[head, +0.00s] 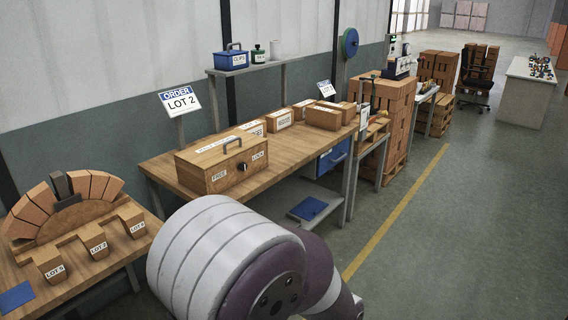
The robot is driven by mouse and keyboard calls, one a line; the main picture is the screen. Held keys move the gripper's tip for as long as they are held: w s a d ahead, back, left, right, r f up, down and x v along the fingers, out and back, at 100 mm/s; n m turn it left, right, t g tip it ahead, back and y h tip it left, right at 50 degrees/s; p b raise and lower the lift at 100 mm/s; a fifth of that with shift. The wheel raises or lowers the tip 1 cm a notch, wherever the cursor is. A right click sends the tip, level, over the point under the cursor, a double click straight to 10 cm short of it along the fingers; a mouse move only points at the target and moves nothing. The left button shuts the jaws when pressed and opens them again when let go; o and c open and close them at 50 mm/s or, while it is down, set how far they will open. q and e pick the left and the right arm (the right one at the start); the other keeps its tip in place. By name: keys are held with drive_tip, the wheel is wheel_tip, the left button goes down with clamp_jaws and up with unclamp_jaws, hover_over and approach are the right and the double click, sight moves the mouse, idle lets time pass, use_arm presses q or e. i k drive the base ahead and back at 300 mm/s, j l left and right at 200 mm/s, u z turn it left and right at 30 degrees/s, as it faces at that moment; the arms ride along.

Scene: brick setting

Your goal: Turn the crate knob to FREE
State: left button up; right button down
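A wooden crate (222,164) with a dark handle on its lid stands on the front part of the long wooden workbench (166,166). Its front face carries a small dark knob (242,167) between a FREE label (219,177) on the left and a LOCK label (259,156) on the right. The knob is too small to tell which label it points to. A large white and purple link of my own arm fills the bottom middle, below and apart from the crate. Neither of my grippers shows in the head view.
A lower table at left holds a brick arch (60,212), several LOT-labelled blocks and a blue mat (16,297). Behind the crate lie labelled boxes (279,119); an order sign (180,102) stands behind the bench. Open floor (450,220) lies right of the yellow line.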

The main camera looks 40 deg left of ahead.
sight(243, 166)
drive_tip(key=u, duration=1.65)
drive_tip(key=i+l, duration=0.3)
drive_tip(key=i+l+u, duration=0.1)
drive_tip(key=i+l, duration=0.2)
drive_tip(key=l, duration=0.15)
drive_tip(key=i+l, duration=0.3)
drive_tip(key=i+l+u, duration=0.1)
drive_tip(key=i+l, duration=0.2)
drive_tip(key=l, duration=0.2)
drive_tip(key=i+l, duration=0.25)
drive_tip(key=l, duration=0.15)
drive_tip(key=i+l+u, duration=0.1)
drive_tip(key=i+l, duration=0.2)
drive_tip(key=l, duration=0.15)
drive_tip(key=i+l, duration=0.25)
drive_tip(key=l, duration=0.2)
